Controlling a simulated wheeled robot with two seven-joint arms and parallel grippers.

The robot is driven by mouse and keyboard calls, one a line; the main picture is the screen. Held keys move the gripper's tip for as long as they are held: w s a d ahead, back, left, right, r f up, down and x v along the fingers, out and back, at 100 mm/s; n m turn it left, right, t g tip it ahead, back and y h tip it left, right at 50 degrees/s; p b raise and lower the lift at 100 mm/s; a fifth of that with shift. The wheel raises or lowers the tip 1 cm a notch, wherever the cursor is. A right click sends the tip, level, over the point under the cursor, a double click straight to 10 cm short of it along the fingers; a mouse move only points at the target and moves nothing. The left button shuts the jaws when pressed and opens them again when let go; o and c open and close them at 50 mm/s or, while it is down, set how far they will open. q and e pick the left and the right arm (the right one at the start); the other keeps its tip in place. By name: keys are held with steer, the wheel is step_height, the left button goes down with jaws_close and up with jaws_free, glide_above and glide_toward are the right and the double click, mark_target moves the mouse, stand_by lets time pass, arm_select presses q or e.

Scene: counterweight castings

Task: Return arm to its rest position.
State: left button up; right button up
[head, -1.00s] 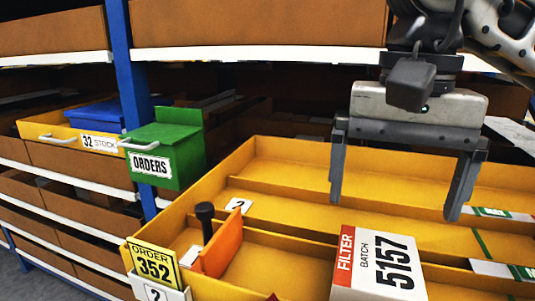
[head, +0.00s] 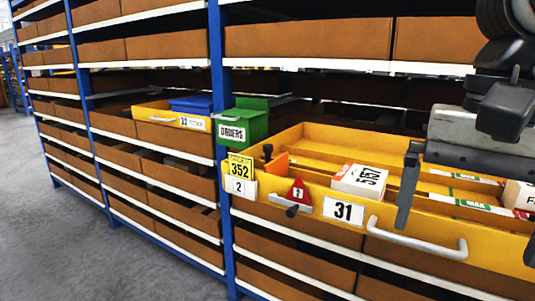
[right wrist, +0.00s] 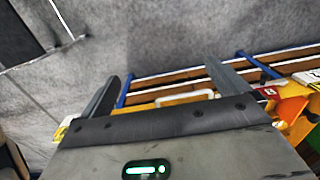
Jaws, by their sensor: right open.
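My right gripper (head: 468,225) is open and empty. In the head view it hangs at the right, in front of the yellow drawer marked 31 (head: 385,250). Its two fingers point down, apart from each other, with the drawer seen behind them. My left gripper is not in view.
The open drawer holds a white FILTER box (head: 359,180). A green ORDERS box (head: 243,127) hangs at its left by the blue post (head: 219,80). Another yellow drawer (head: 155,115) with a blue bin (head: 190,103) stands out farther left. Grey floor (head: 60,240) is clear at left.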

steer(key=s+a+f+m+g+y, duration=0.15)
steer(key=a+m+g+y, duration=0.3)
steer(key=a+y, duration=0.5)
steer(key=s+a+f+m+g+y, duration=0.15)
steer(key=a+m+g+y, duration=0.4)
steer(key=a, duration=0.65)
steer(key=w+d+f+m+t+y, duration=0.2)
steer(key=w+m+t+y, duration=0.25)
steer(key=m+t, duration=0.75)
steer(key=w+d+f+m+t+y, duration=0.1)
steer(key=w+f+m+t+y, duration=0.15)
steer(key=w+m+t, duration=0.85)
steer(key=s+d+f+m+t+h, duration=0.1)
steer(key=d+f+m+t+h, duration=0.4)
steer(key=f+m+h, duration=0.95)
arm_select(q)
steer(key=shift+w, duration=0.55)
arm_select(e)
steer(key=s+d+f+m+g+h, duration=0.1)
steer(key=s+d+f+m+g, duration=0.1)
steer(key=s+f+m, duration=0.2)
steer(key=s+d+f+m+g+h, duration=0.2)
steer(key=f+m, duration=0.4)
steer(key=f, duration=0.4)
steer(key=s+d+f+m+g+h, duration=0.1)
steer(key=s+d+f+m+g, duration=0.2)
steer(key=s+f+m, duration=0.3)
steer(key=shift+s+d+f+h, duration=0.35)
steer(key=shift+s+d+f, duration=0.1)
steer(key=shift+d+f, duration=0.15)
